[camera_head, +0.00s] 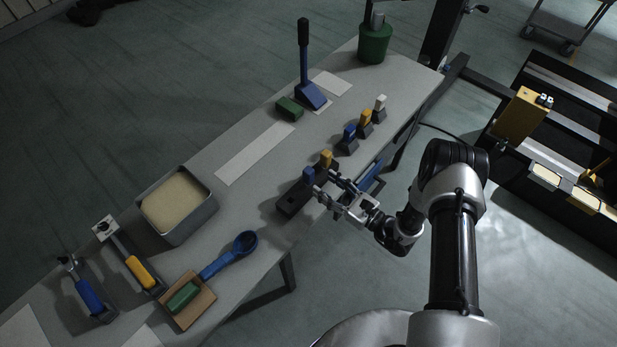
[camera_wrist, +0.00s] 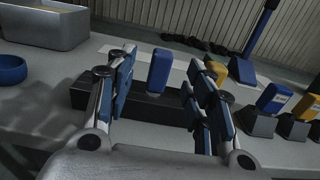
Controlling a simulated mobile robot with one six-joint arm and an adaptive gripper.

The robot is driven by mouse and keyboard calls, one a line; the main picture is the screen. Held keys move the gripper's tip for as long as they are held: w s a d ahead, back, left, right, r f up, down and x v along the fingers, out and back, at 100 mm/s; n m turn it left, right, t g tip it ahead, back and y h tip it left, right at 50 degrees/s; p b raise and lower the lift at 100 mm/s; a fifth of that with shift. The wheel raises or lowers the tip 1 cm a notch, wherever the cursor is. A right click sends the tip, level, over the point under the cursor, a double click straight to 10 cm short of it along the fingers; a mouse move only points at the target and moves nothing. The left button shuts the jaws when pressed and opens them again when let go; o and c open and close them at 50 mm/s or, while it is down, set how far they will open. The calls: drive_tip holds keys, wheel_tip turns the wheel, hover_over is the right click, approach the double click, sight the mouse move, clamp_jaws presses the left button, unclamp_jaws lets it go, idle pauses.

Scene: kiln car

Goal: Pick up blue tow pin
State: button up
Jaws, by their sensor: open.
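A blue upright block-shaped handle, which looks like the blue tow pin (camera_head: 308,175), stands in a long dark holder (camera_head: 289,204) near the table's front edge. It also shows in the wrist view (camera_wrist: 160,70), framed between my fingers. A yellow handle (camera_head: 326,158) stands just beside it on the right (camera_wrist: 217,72). My gripper (camera_head: 325,184) is open and empty, its fingertips pointing at the blue handle from the front edge side. In the wrist view no finger clearly touches it. The pin's lower part is hidden in the holder.
Separate dark stands to the right hold another blue piece (camera_head: 349,132), a yellow one (camera_head: 365,117) and a white one (camera_head: 381,101). A grey bin (camera_head: 205,215), a blue scoop (camera_head: 244,243) and a wooden tray (camera_head: 206,304) lie left. A blue-based lever (camera_head: 310,95) stands behind.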

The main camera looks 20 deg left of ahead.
sight(312, 174)
drive_tip(key=x, duration=0.4)
drive_tip(key=b+x, duration=0.1)
drive_tip(key=x, duration=0.3)
drive_tip(key=shift+w, duration=0.3)
drive_tip(key=shift+c, duration=0.4)
clamp_jaws()
